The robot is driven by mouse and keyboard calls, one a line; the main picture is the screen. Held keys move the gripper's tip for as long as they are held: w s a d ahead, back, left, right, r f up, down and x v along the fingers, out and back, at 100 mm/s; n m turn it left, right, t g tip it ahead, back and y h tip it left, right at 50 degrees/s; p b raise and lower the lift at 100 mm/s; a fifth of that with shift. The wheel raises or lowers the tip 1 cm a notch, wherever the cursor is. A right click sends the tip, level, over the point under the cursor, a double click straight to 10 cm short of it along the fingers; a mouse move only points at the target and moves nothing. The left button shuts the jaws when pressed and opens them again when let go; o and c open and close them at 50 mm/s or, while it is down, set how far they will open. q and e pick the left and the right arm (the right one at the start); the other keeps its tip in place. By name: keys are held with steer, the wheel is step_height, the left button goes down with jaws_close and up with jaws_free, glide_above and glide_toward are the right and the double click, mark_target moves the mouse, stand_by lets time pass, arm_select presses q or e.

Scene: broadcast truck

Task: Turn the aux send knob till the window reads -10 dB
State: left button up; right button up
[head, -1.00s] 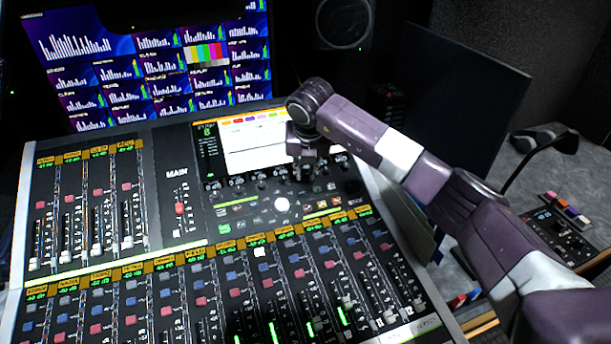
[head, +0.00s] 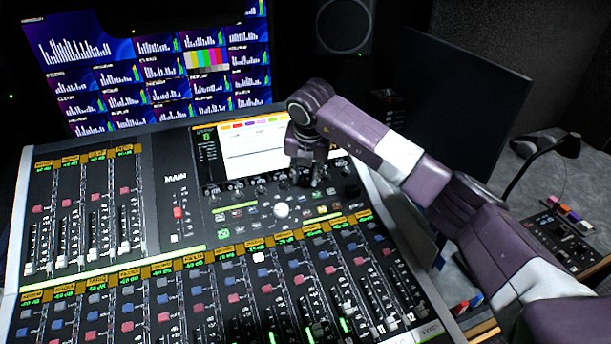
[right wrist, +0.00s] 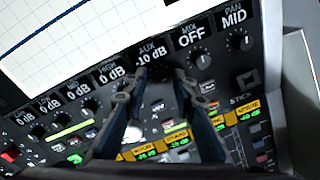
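In the right wrist view the aux window (right wrist: 152,56) reads -10 dB under the label AUX. The aux send knob (right wrist: 157,80) sits dark below the window, between my fingers, and is hard to make out. My right gripper (right wrist: 158,82) is open, with one finger on each side of the knob and gaps showing at both sides. In the head view my right gripper (head: 308,178) points down at the knob row below the console screen (head: 256,146), and hides the aux knob there. My left gripper is not in view.
The mix knob (right wrist: 201,58) and pan knob (right wrist: 245,42) lie to the right; their windows read OFF and MID. Several knobs reading 0 dB lie to the left. The mixing console (head: 160,215) has fader rows in front. A dark monitor (head: 465,100) stands behind my right arm.

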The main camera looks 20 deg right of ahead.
steer(key=shift+o, duration=0.3)
steer(key=shift+r, duration=0.1)
steer(key=v, duration=1.1)
steer(key=shift+r, duration=0.45)
steer(key=shift+s, duration=0.1)
